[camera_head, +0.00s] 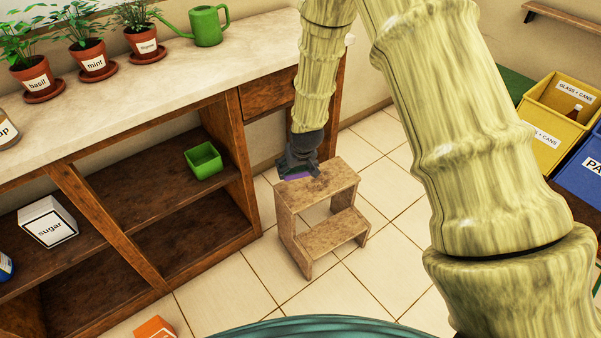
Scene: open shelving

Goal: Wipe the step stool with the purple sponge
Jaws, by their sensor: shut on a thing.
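The wooden step stool (322,189) stands on the tiled floor in the middle of the view, right of the shelving. It has a top step and a lower step, and its top looks mottled. My gripper (294,170) is at the left back edge of the top step, pointing down. It is shut on the purple sponge (296,176), of which only a thin purple strip shows under the fingers. The sponge is at or just above the top step; I cannot tell whether it touches. My gripper hides most of the sponge and the stool's back left corner.
Open shelving (250,190) stands close on the left, with a green square container (203,160) and a sugar box (48,222). Potted herbs and a green watering can (207,26) are on the counter. Yellow (540,150) and blue (580,175) bins stand right. Floor around the stool's front is clear.

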